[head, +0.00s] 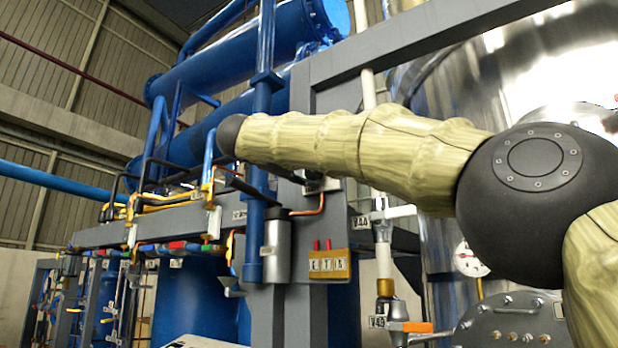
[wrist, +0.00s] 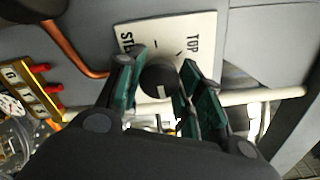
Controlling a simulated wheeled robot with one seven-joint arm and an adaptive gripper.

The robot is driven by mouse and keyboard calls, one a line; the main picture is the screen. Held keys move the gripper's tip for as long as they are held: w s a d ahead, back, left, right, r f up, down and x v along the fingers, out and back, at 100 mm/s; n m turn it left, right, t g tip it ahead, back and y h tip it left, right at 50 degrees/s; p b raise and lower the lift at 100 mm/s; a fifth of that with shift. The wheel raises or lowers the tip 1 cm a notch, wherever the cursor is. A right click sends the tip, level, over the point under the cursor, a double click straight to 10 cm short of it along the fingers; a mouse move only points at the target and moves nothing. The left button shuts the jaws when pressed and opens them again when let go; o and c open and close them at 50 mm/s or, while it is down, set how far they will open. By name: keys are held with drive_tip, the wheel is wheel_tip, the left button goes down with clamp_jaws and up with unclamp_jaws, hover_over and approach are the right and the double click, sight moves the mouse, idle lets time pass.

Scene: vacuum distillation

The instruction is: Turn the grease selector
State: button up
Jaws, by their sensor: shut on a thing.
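The grease selector is a dark round knob (wrist: 158,78) with a white mark, in front of a pale label plate (wrist: 190,32). The plate reads "TOP" on the right and "STE…" on the left, partly hidden. In the wrist view, the green-padded fingers of my gripper (wrist: 162,72) stand on either side of the knob, shut on it. In the head view my arm crosses the upper middle; I cannot make out the gripper clearly there.
A copper pipe (wrist: 81,58) curves in left of the selector; a yellow block with red taps (wrist: 38,88) lies further left and also shows in the head view (head: 329,265). A pale pipe (wrist: 262,96) runs behind the fingers. A grey cylinder (head: 276,245) hangs nearby.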

drive_tip(key=shift+f+m, duration=0.1)
drive_tip(key=shift+m, duration=0.5)
drive_tip(key=o, duration=1)
drive_tip(key=shift+o, duration=0.2)
drive_tip(key=v, duration=1.2)
